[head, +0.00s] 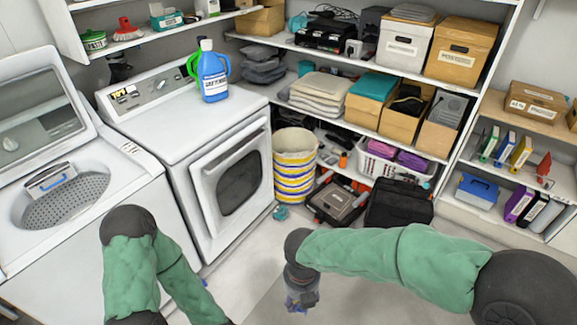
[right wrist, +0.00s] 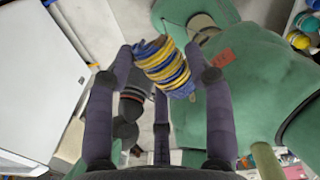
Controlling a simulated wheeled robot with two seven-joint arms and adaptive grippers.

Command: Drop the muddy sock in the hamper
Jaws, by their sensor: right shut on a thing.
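The hamper (head: 294,183) is a tall round basket with yellow, white and blue-grey bands, standing on the floor between the front-loading machine and the shelving. Its top is open. My right gripper (head: 301,298) points down over the floor, in front of the hamper and apart from it. In the right wrist view its dark purple fingers (right wrist: 168,72) are shut on a bunched, blue-and-yellow striped cloth, which I take for the sock (right wrist: 164,66). Mud on it cannot be made out. In the head view the sock is mostly hidden by the gripper. My left gripper is out of view.
A white front-loading machine (head: 205,135) with a blue detergent jug (head: 213,77) on top stands left of the hamper. The floor in front is clear.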

